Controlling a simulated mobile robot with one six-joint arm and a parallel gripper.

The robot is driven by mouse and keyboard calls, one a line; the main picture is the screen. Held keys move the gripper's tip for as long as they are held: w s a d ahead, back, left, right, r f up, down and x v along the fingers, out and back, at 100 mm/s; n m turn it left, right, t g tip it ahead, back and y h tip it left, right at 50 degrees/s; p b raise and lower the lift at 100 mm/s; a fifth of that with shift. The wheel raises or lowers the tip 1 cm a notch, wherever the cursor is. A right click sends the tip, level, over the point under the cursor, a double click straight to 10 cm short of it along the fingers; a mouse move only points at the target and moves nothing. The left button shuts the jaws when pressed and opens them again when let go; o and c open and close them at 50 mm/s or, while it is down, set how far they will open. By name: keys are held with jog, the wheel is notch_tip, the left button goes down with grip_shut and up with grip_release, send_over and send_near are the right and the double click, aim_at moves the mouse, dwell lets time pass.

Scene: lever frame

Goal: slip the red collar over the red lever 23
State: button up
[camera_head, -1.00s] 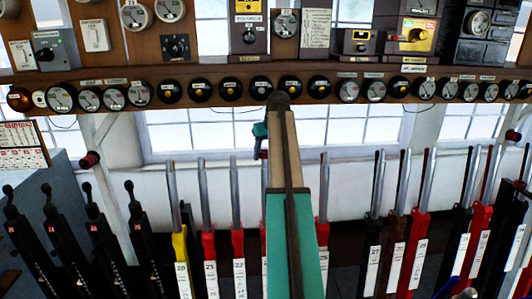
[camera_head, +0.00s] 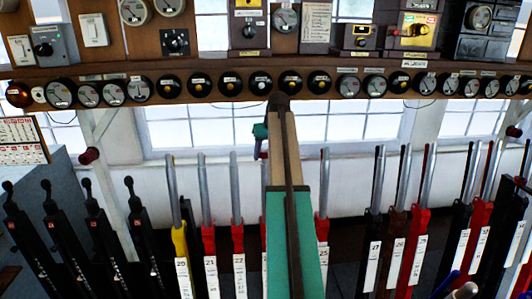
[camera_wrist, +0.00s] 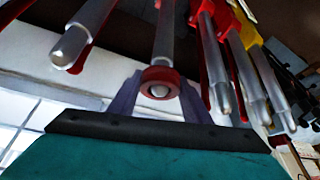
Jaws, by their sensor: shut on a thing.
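In the wrist view the red collar (camera_wrist: 160,84) is a short ring between the two fingers of my gripper (camera_wrist: 160,98), which are shut on it. A grey rounded lever tip shows inside the ring, and a grey rod (camera_wrist: 166,35) runs away behind it in line. I cannot tell how far the collar sits along the rod. In the head view my gripper (camera_head: 260,132) is a small teal shape beside my arm, with the red collar (camera_head: 263,155) just below it. The red lever under it is mostly hidden by my arm, and its number cannot be read.
Neighbouring red levers (camera_head: 237,190) and a yellow lever (camera_head: 179,240) stand close on the left, another red lever (camera_head: 323,190) on the right. Black levers (camera_head: 107,240) stand further left. A shelf with round dials (camera_head: 231,85) runs behind and above.

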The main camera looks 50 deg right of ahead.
jog(key=shift+f, duration=0.55)
jog(key=o, duration=1.2)
jog(key=shift+s, duration=0.1)
jog(key=shift+p+v, duration=1.3)
jog(key=shift+v, duration=3.2)
jog(key=shift+r, duration=0.1)
